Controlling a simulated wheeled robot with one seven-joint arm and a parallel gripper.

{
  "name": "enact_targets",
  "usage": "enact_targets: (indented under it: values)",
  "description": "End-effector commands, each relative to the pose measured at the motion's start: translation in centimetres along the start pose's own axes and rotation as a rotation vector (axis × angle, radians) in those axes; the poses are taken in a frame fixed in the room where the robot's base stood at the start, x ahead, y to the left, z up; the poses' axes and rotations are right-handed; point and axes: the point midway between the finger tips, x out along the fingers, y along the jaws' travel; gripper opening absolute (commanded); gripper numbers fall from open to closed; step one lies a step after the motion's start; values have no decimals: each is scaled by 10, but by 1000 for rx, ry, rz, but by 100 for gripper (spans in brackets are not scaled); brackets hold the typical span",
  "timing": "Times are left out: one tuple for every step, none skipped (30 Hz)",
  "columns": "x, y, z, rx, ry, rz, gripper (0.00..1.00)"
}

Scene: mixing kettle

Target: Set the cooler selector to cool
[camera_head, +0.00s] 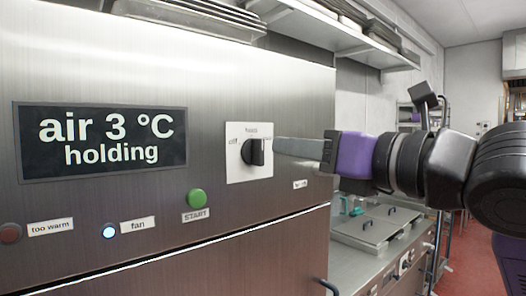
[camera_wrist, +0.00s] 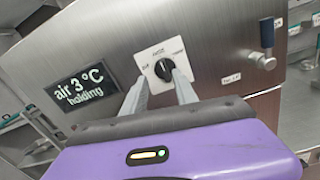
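The cooler selector is a black knob (camera_head: 253,152) on a square white plate (camera_head: 238,171) on the steel cooler front; it also shows in the wrist view (camera_wrist: 163,69). The plate has small labels at left, top and right; the left one reads "off", the others are too small to read surely. My gripper (camera_head: 278,146) reaches in from the right, its fingertips close to the knob. In the wrist view its two grey fingers (camera_wrist: 163,79) are apart, one on either side of the knob. Contact cannot be made out. The knob's exact pointing direction is unclear.
A dark display (camera_head: 100,140) reads "air 3 °C holding". Below are a green START button (camera_head: 196,199), a lit fan lamp (camera_head: 109,231) and a dark red "too warm" lamp (camera_head: 10,233). A steel counter (camera_head: 350,262) stands beyond the cooler at right.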

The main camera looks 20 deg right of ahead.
Motion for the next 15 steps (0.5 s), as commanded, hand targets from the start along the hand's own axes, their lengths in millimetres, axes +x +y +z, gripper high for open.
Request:
enact_targets:
  values:
    - [0, -2, -4, -44, 17, -8, 35]
    - [0, -3, -6, -70, 25, -13, 35]
    - [0, -5, -8, -100, 33, -18, 35]
    - [0, -6, -9, -118, 36, -21, 35]
    - [0, -6, -9, -134, 39, -23, 35]
    - [0, -6, -9, -151, 40, -23, 35]
    - [0, -6, -9, -158, 39, -23, 35]
    - [1, -6, -9, -163, 39, -22, 35]
    - [2, -6, -9, -167, 39, -22, 35]
    - [4, -6, -9, -167, 39, -21, 35]
    - [6, -6, -9, -167, 39, -21, 35]
    - [8, -6, -9, -166, 39, -20, 35]
    - [11, -6, -9, -166, 39, -20, 35]
    - [14, -6, -9, -165, 39, -20, 35]
    - [18, -6, -9, -164, 39, -21, 35]
